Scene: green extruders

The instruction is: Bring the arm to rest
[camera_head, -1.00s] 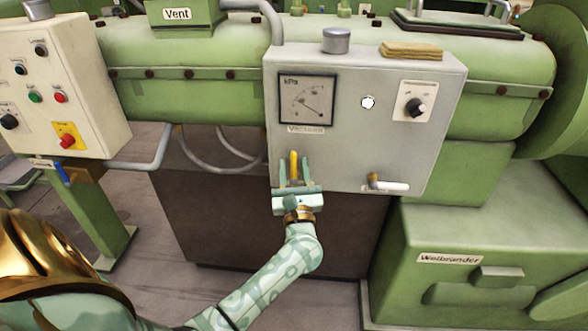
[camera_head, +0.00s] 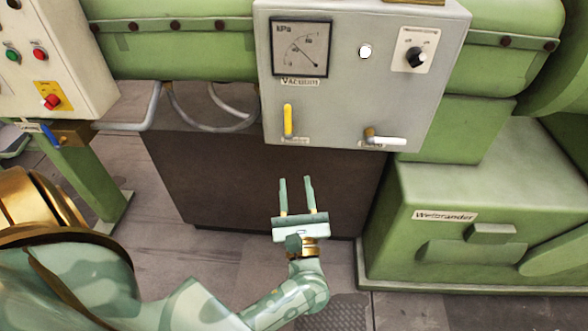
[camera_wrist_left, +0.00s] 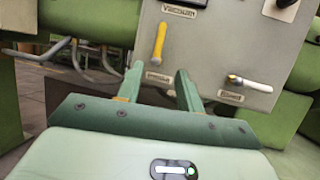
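My left gripper (camera_head: 297,196) is open and empty, in front of the dark brown panel below the grey vacuum box (camera_head: 340,110). Its two fingers are apart with nothing between them. The yellow lever (camera_head: 288,121) on the box stands upright, above and apart from the fingertips. In the left wrist view the lever (camera_wrist_left: 158,44) shows beyond the open fingers (camera_wrist_left: 156,82). My right gripper is in neither view.
A white-handled lever (camera_head: 385,140) sticks out at the box's lower right. A green Weibrander machine (camera_head: 480,210) stands at right. A control panel (camera_head: 50,60) and a blue-handled valve (camera_head: 50,134) are at left. Open floor lies below.

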